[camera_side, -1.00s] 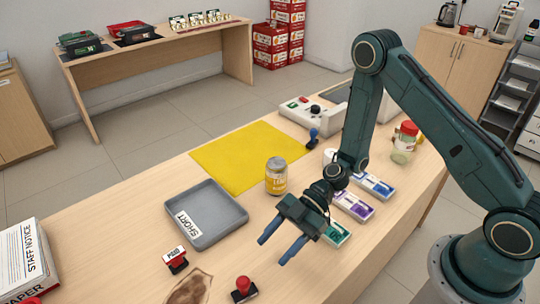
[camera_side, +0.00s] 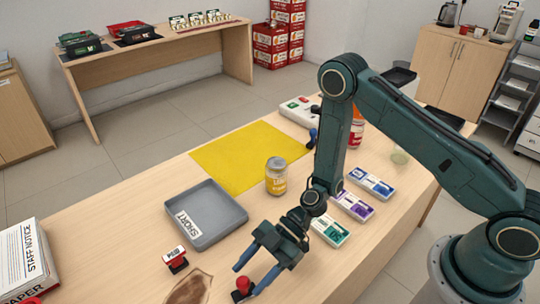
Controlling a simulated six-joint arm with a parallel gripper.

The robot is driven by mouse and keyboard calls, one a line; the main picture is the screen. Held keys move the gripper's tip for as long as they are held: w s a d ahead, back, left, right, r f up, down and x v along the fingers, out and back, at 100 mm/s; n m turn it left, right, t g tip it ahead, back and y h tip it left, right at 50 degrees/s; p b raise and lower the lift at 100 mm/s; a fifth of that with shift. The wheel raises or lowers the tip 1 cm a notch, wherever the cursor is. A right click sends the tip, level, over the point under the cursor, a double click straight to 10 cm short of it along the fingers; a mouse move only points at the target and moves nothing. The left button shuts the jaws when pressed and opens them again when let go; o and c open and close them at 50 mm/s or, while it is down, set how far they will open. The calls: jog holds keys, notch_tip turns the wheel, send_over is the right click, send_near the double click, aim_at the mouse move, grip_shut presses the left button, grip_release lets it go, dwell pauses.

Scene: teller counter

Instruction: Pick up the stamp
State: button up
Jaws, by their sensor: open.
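A red-knobbed stamp (camera_side: 242,284) stands on the counter near the front edge of the picture, its base partly hidden. My gripper (camera_side: 247,281) is open, fingers pointing down and left, with the fingertips on either side of the red knob in this view. I cannot tell whether they touch it or how high they are. Another red stamp with a white label (camera_side: 175,259) sits to the left. A blue-handled stamp (camera_side: 312,138) stands by the right corner of the yellow mat.
A grey tray marked SHORT (camera_side: 240,217) and a yellow-labelled can (camera_side: 276,178) stand behind my gripper. Ink pads (camera_side: 329,231) lie to its right. A brown patch (camera_side: 190,288) lies left of the red-knobbed stamp. A yellow mat (camera_side: 245,155) lies farther back.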

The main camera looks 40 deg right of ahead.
aim_at(239, 296)
jog(key=shift+x, duration=2.55)
jog(key=shift+s, duration=0.1)
jog(key=c, duration=1)
jog(key=shift+c, duration=0.2)
jog(key=shift+r, duration=0.2)
notch_tip(239, 296, up, 20)
jog(key=shift+f, duration=0.2)
